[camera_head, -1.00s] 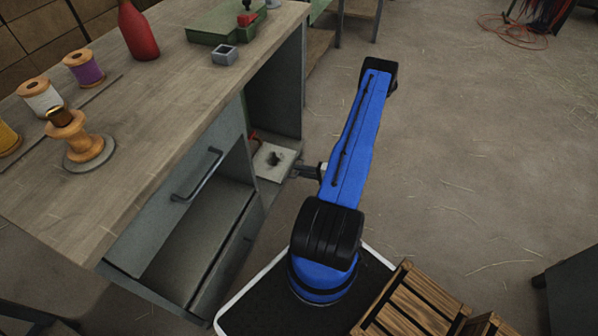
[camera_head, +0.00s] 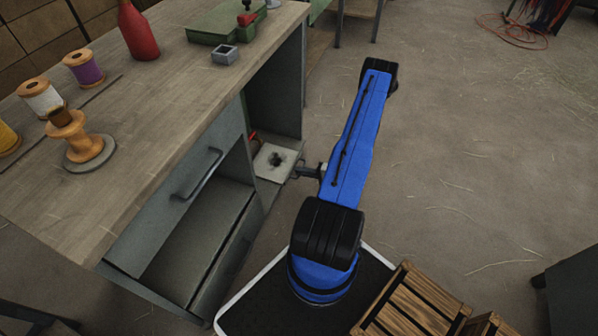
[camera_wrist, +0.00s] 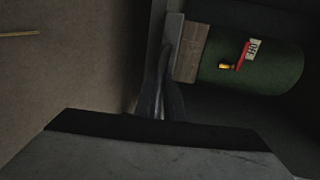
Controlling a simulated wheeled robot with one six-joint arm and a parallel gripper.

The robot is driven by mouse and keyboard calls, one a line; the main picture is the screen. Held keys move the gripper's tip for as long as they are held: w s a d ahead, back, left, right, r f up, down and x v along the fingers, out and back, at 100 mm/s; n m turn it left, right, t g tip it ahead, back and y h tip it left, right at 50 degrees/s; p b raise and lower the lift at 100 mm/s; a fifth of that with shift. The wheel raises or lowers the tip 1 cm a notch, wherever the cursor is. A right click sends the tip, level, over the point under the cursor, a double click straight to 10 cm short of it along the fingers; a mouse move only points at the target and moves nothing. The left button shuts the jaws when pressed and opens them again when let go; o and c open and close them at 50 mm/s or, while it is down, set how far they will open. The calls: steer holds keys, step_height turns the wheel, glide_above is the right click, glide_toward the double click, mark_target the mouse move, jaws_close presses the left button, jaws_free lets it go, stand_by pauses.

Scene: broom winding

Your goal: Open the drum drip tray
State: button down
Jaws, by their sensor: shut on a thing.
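The drum drip tray (camera_head: 268,174) is a pale square tray with a dark spot in its middle. In the head view it sits low in the open bay of the bench. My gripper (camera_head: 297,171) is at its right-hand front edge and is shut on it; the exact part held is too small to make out. In the wrist view my narrow fingers (camera_wrist: 160,98) are close together. A green drum (camera_wrist: 270,62) with a red valve lever (camera_wrist: 244,55) and a white tag lies beyond them in shadow.
The workbench (camera_head: 150,95) stands left, with spools, a red bottle (camera_head: 138,32) and a small grey box (camera_head: 224,54) on top. A drawer with a handle (camera_head: 197,174) is beside the bay. A wooden crate (camera_head: 415,305) is at lower right.

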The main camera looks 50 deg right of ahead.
steer(key=f+v, duration=0.2)
steer(key=v, duration=0.8)
steer(key=f+v, duration=0.2)
steer(key=v, duration=0.8)
steer(key=shift+s, duration=0.35)
steer(key=shift+d+f, duration=0.1)
steer(key=shift+d, duration=0.05)
steer(key=c, duration=1.8)
jaws_free()
steer(key=shift+c, duration=0.2)
steer(key=v, duration=1.7)
steer(key=shift+s, duration=0.2)
